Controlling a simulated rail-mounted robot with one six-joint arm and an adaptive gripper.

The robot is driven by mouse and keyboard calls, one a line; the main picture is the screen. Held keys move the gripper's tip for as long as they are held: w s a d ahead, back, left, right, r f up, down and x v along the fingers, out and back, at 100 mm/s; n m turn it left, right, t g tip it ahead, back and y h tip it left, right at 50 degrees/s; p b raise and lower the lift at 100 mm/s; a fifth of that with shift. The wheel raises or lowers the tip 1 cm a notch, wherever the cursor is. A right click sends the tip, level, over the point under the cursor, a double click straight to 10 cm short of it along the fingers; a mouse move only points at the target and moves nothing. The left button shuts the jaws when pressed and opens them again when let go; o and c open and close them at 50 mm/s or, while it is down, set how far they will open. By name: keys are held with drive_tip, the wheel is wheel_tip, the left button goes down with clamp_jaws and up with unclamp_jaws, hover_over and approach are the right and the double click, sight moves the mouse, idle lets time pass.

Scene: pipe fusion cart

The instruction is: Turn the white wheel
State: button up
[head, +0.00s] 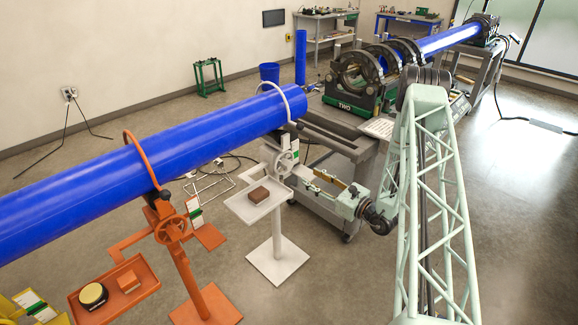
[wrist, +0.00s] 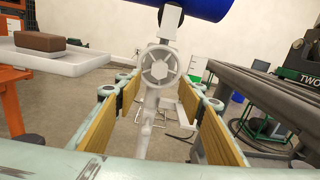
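The white wheel (head: 285,162) is on the white pipe stand (head: 277,225), below the end of the blue pipe (head: 200,143). In the wrist view the wheel (wrist: 160,68), round with spokes, faces me near the picture's centre, a little above the level of my fingers. My gripper (head: 312,181) is open and points at the stand. In the wrist view its two yellow-padded fingers (wrist: 160,92) are wide apart, with the stand's post seen between them. The gap between them looks empty. The wheel appears beyond the fingertips, and I see no contact.
The white stand's tray (wrist: 70,65) with a brown block (wrist: 39,42) is close on the left of my gripper. A grey cart (head: 342,160) with the green fusion machine (head: 348,102) is close on the right. An orange stand (head: 205,305) stands further left.

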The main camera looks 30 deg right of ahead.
sight(290, 165)
drive_tip(key=shift+b+x, duration=0.8)
drive_tip(key=shift+x, duration=6.1)
drive_tip(key=c, duration=1.1)
